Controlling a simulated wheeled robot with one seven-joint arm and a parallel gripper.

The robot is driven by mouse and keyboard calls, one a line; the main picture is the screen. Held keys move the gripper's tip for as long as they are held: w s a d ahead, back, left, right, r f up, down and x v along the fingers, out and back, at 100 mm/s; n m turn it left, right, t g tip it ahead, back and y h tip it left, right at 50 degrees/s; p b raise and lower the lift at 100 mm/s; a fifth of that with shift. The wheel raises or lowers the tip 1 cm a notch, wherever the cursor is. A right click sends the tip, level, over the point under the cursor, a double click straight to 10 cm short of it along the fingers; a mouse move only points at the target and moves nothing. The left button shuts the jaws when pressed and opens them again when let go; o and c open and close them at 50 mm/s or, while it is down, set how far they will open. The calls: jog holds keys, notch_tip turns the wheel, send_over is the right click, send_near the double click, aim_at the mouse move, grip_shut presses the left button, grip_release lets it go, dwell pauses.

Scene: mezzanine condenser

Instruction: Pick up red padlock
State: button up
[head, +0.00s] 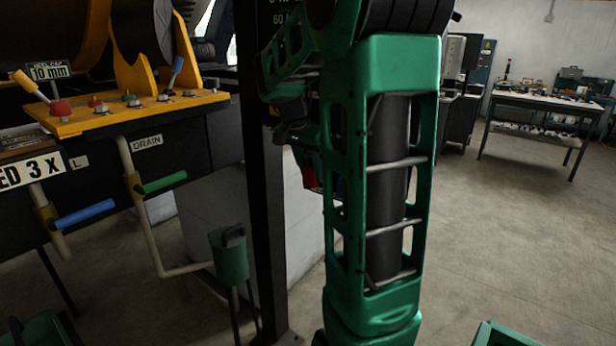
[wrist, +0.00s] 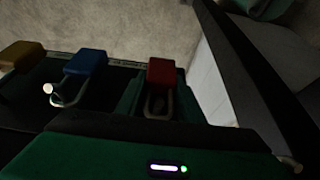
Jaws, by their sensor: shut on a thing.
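The red padlock (wrist: 162,72) is in the middle of the wrist view, its grey shackle pointing toward my gripper. My gripper (wrist: 158,95) has its dark green fingers on either side of the padlock and is shut on it. The palm side of the shackle is in shadow, so the exact contact is hard to see. In the head view, my arm hides most of the gripper and the padlock.
A blue padlock (wrist: 86,63) and a yellow padlock (wrist: 22,55) are in a row to the left along a dark edge. A black post (head: 264,180) stands close to my arm. A valve panel (head: 130,112) is at left; open floor lies right.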

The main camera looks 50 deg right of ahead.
jog(key=shift+r, duration=0.1)
jog(key=shift+r, duration=0.5)
jog(key=shift+a+r, duration=0.15)
jog(key=shift+r, duration=0.05)
jog(key=s+a, duration=0.1)
jog(key=a, duration=1.6)
jog(key=shift+s+a, duration=0.2)
jog(key=shift+a, duration=0.15)
jog(key=shift+r, duration=0.15)
jog(key=shift+r, duration=0.7)
jog(key=shift+a, duration=0.1)
jog(key=a, duration=0.7)
jog(key=shift+s+r, duration=0.2)
jog(key=shift+s, duration=0.1)
jog(key=shift+a, duration=0.1)
